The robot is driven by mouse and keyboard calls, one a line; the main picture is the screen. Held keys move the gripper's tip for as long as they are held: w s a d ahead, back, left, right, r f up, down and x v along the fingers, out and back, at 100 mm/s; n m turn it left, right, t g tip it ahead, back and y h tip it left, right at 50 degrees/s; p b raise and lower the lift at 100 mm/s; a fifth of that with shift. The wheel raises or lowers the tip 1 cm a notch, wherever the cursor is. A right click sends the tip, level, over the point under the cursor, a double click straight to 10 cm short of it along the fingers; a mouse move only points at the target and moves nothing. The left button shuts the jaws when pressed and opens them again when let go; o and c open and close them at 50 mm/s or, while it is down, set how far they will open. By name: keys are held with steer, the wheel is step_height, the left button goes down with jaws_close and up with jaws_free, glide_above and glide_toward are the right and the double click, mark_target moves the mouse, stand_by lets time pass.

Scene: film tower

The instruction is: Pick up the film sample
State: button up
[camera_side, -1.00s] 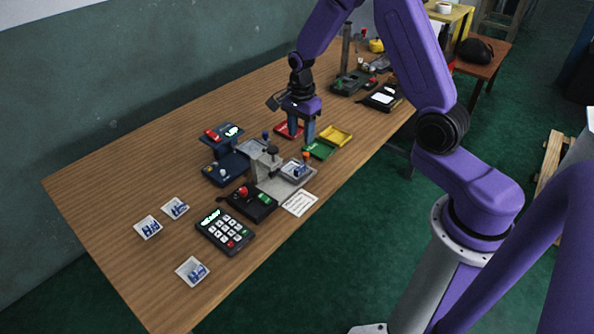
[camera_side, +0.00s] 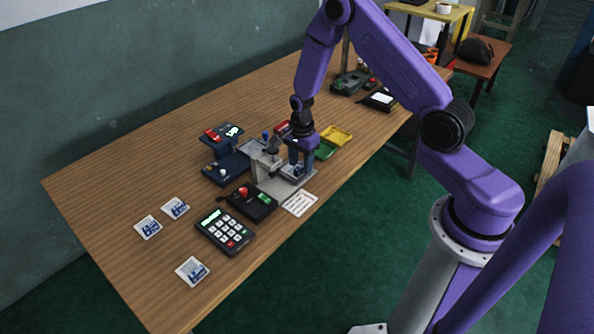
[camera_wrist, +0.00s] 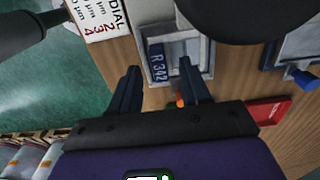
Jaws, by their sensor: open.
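A small blue piece labelled "R 342" (camera_wrist: 158,66), which looks like the film sample, stands in a pale grey tray (camera_wrist: 192,46) of the grey tower fixture. In the wrist view it lies between my two fingertips, just beyond them. My gripper (camera_wrist: 157,72) is open and empty; I cannot tell whether a finger touches the tray. In the side view my gripper (camera_side: 295,167) is low over the fixture's right tray and mostly hides the sample. An orange knob (camera_wrist: 179,99) shows beside the right finger.
White trays with blue-marked pieces (camera_side: 148,228) lie at the table's left. A keypad (camera_side: 225,231) and a black control box (camera_side: 252,203) stand in front of the fixture. A paper card (camera_side: 300,203) lies beside it. A yellow tray (camera_side: 336,137) and a red tray (camera_wrist: 268,110) are close behind.

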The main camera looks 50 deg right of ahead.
steer(key=shift+f, duration=0.45)
jaws_close()
steer(key=shift+r, duration=0.1)
